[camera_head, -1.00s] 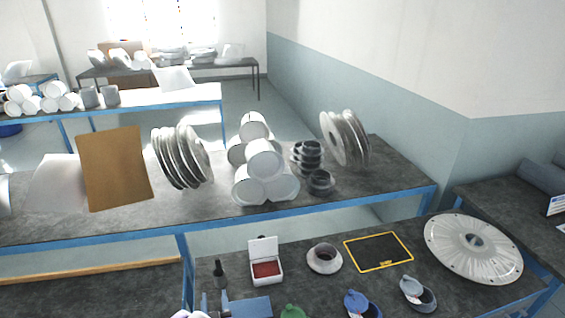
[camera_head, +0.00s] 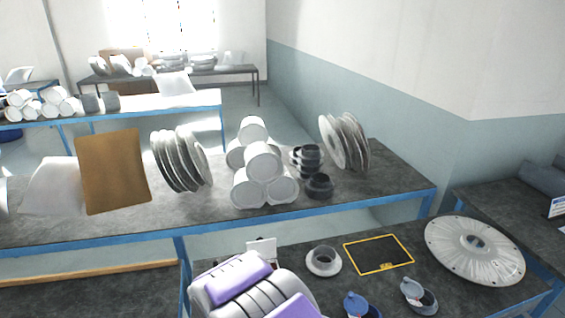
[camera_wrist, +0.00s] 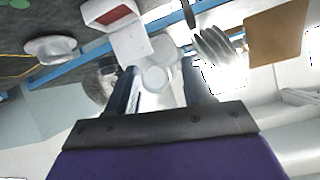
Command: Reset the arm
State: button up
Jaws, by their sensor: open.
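My arm (camera_head: 240,290), white and grey with purple panels, shows at the bottom of the head view, over the near bench. In the wrist view my gripper (camera_wrist: 160,82) is open, with its two dark fingers apart. I see nothing held between them; white rolls (camera_wrist: 158,65) show in the background there. The wrist picture is tilted. A white box with red contents (camera_wrist: 112,14) shows at its top. In the head view only that box's white lid (camera_head: 262,248) shows above my arm.
On the near bench are a flanged part (camera_head: 323,261), a yellow-edged black mat (camera_head: 380,254), a large round metal cover (camera_head: 474,250) and two capped parts (camera_head: 418,296). The raised shelf behind holds white rolls (camera_head: 262,162), discs (camera_head: 181,160) and a brown board (camera_head: 113,171).

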jog(key=s+d+r+g+b, duration=0.2)
jog(key=s+d+r+g, duration=0.2)
jog(key=s+d, duration=0.35)
jog(key=s+d+r+g+b, duration=0.2)
jog(key=s+d+r+g, duration=0.25)
jog(key=s+d, duration=0.3)
jog(key=s+d+r+g+h+b, duration=0.1)
jog(key=s+d, duration=0.5)
jog(key=s, duration=0.6)
jog(key=s+d+r+g+h+b, duration=0.1)
jog(key=s+d+r+g+b, duration=0.1)
jog(key=s+d, duration=0.5)
jog(key=s+r+g, duration=0.1)
jog(key=s+g, duration=0.1)
jog(key=s, duration=0.2)
jog(key=shift+s+d+r, duration=0.2)
jog(key=shift+s, duration=0.2)
